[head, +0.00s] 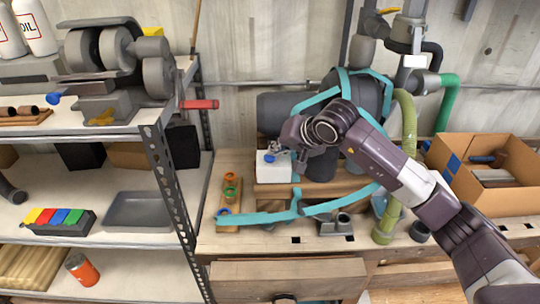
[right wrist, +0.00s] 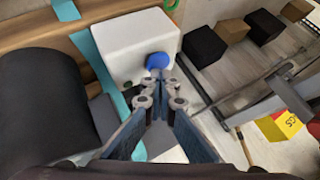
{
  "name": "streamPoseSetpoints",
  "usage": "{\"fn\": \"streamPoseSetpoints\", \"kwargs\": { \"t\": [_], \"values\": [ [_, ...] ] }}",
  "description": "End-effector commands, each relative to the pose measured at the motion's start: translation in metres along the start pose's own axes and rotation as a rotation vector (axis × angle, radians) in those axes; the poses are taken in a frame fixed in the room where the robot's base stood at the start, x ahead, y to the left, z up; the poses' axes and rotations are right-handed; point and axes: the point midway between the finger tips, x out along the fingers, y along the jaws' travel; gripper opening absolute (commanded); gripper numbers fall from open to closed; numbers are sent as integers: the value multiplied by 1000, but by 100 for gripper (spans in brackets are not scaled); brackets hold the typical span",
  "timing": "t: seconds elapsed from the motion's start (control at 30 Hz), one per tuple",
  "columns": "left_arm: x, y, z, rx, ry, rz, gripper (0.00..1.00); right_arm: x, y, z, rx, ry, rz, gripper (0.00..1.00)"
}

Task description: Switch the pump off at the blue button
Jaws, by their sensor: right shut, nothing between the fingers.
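A white switch box (head: 273,168) stands on the wooden bench beside the dark pump (head: 345,110), which has teal straps around it. The blue button (right wrist: 157,61) is on the box's face in the right wrist view; it also shows in the head view (head: 269,157). My right gripper (head: 277,151) is shut and empty, reaching in from the right over the box. In the right wrist view its fingertips (right wrist: 163,84) are right at the blue button and overlap its lower edge; I cannot tell whether they touch it. My left gripper is not in view.
A loose teal strap (head: 255,217) lies along the bench front. A wooden strip with several colored rings (head: 229,200) lies left of the box. Shelves (head: 150,135) stand at the left. A green hose (head: 408,150) and cardboard box (head: 510,200) are at the right.

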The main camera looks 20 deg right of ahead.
Motion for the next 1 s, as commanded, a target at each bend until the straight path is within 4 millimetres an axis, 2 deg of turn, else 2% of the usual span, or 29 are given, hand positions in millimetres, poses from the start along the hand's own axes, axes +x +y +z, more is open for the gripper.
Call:
{"fn": "streamPoseSetpoints", "kwargs": {
  "t": [0.57,1.0],
  "values": [
    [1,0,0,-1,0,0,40,-5,-4,-2,0,-4,2,0],
    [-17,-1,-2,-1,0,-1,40,-34,-26,-25,-1,-1,1,0]
  ]
}}
